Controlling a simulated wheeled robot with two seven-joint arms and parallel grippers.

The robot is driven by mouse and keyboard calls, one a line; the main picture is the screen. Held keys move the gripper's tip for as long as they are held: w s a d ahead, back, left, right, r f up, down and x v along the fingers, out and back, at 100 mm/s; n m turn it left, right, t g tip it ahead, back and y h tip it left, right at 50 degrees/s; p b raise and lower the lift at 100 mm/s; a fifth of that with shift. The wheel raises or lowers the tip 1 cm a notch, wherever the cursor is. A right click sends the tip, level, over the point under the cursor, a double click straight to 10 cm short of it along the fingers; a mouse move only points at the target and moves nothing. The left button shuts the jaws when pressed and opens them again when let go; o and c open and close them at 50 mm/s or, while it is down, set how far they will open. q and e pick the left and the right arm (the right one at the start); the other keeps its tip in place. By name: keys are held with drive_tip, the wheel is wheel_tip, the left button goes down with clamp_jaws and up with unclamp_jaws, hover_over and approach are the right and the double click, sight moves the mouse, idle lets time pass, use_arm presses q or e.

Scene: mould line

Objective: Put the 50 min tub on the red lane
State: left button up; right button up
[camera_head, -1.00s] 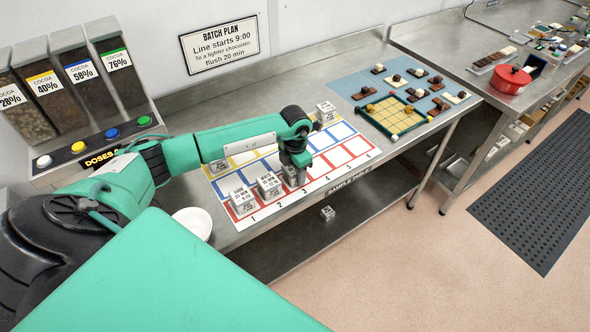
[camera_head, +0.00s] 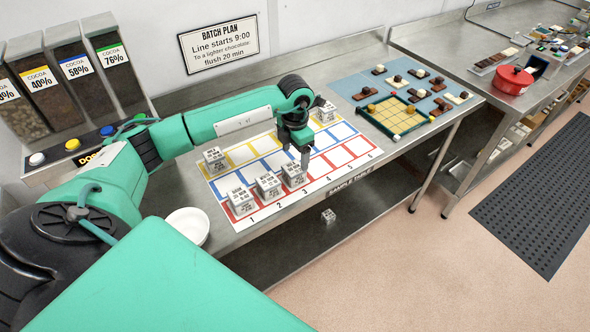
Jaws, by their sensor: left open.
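A lane sheet (camera_head: 350,165) lies on the steel table, with yellow, blue and red rows of cells. The red lane (camera_head: 324,166) is the front row, numbered along its edge. Three pale printed tubs stand upright in its left cells: a first tub (camera_head: 241,203), a second tub (camera_head: 268,187) and a third tub (camera_head: 293,176). Another tub (camera_head: 214,160) stands at the yellow row's left end, and one (camera_head: 326,112) at its far end. The minutes on the labels are too small to read. My left gripper (camera_head: 305,163) is open and empty, just right of the third tub. My right gripper is out of view.
A white bowl (camera_head: 187,227) sits at the table's near left. Another small tub (camera_head: 328,216) lies on the lower shelf. A blue mat (camera_head: 365,85) with chocolates and a green-framed tray (camera_head: 392,128) lie to the right. Cocoa dispensers (camera_head: 60,75) stand at the left.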

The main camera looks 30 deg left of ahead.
sight(295, 167)
use_arm(q)
drive_tip(key=shift+r+b, duration=0.55)
drive_tip(key=shift+r, duration=1.7)
drive_tip(key=shift+f, duration=0.1)
